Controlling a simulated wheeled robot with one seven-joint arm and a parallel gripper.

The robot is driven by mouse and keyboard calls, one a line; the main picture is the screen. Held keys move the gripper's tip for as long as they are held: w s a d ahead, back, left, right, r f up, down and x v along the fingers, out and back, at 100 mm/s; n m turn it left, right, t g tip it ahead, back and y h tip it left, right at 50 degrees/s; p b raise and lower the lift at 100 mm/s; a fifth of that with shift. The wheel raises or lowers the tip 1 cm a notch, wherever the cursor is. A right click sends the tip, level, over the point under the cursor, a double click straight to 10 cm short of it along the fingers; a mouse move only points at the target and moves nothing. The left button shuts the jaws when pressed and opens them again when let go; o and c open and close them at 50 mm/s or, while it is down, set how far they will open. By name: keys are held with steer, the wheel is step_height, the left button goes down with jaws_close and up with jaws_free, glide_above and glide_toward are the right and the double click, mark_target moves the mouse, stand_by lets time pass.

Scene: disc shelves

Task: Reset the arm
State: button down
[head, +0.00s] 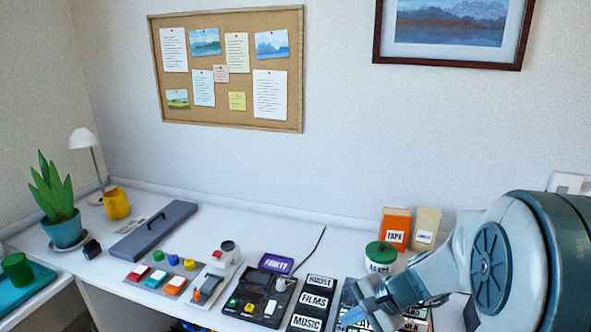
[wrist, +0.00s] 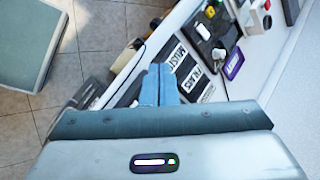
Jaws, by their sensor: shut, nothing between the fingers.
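My gripper (head: 352,316) is at the lower right of the head view, low over the desk's front part, near the black labelled panel. In the wrist view my gripper (wrist: 160,72) shows as two blue fingers pressed together with nothing between them. My arm comes in from the right side of the head view and hides part of the desk and the things behind it.
The white desk (head: 235,258) holds a black label panel (head: 312,305), a black device (head: 262,296), a purple FAULTY box (head: 276,262), a button panel (head: 166,276), a green-lidded jar (head: 381,256) and an orange TAPE box (head: 396,229). Tiled floor (wrist: 105,30) shows beyond the desk edge.

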steer(key=s+d+r+n+h, duration=0.1)
steer(key=s+r+n+h, duration=0.2)
steer(key=s+r+n, duration=0.1)
steer(key=s+d+r+n+h+p, duration=0.1)
steer(key=s+d+r+n+h, duration=0.1)
steer(key=s+n, duration=0.4)
steer(key=s+r+h, duration=0.1)
steer(key=s+r, duration=0.1)
steer(key=s, duration=0.1)
steer(key=shift+s+n+h, duration=0.3)
steer(key=shift+h, duration=0.1)
